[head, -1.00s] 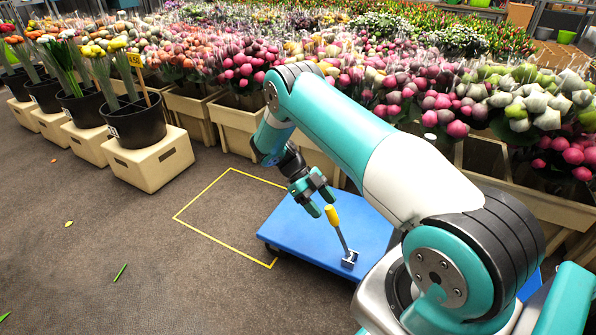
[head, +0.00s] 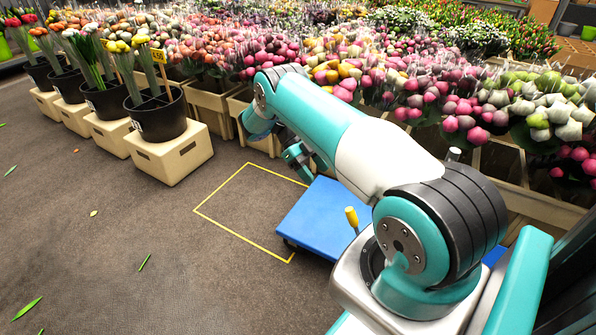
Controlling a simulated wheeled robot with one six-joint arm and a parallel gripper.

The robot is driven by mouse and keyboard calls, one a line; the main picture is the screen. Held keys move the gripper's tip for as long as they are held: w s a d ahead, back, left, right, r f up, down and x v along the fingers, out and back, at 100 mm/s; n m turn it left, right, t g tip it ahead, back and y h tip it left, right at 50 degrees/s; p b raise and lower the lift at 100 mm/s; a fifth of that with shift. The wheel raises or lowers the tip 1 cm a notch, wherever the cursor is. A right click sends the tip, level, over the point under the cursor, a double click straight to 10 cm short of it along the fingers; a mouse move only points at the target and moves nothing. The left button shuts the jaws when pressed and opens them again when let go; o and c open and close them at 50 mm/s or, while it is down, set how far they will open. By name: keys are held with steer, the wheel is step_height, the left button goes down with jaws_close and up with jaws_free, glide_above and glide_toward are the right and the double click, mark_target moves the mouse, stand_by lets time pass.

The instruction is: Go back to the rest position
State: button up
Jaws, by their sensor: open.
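My gripper (head: 303,163) shows small behind my bent teal and white arm, above the far left part of the blue platform (head: 316,215). Its jaws are open and I see nothing between them, though my arm hides part of it. A tool with a yellow handle (head: 352,217) stands up near the platform's front, apart from my gripper. Its lower end is hidden behind my arm.
A yellow outlined rectangle (head: 222,228) on the floor left of the platform is empty. Black buckets of tulips (head: 158,118) stand on cream crates (head: 170,158) at the left. Flower-filled bins line the back. The floor at front left is clear except for leaves.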

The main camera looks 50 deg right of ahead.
steer(key=shift+r, duration=0.1)
stand_by(0.6)
steer(key=w+a+r+n+t+h, duration=0.1)
steer(key=w+a+r+n+t, duration=0.15)
steer(key=r+n, duration=0.35)
steer(key=w+a+r+n+t+h, duration=0.1)
steer(key=w+a+r+n, duration=0.2)
steer(key=r+n, duration=0.3)
steer(key=a+r+n+t+p, duration=0.1)
steer(key=a+r+n+t, duration=0.3)
steer(key=a+r+n, duration=0.6)
steer(key=s+a+r+n+t+y+p, duration=0.1)
steer(key=s+a+r+n+y, duration=0.3)
steer(key=s+a+n, duration=0.75)
steer(key=s+a+r+n+t+y, duration=0.25)
steer(key=s+a+r+n, duration=0.25)
steer(key=s+a+n, duration=0.65)
step_height(320, 180, up, 38)
steer(key=s+d+m+p, duration=0.1)
steer(key=m+p, duration=0.1)
steer(key=p, duration=3.6)
steer(key=shift+d+r+g, duration=0.15)
steer(key=shift+d+g, duration=0.1)
steer(key=shift+g, duration=0.15)
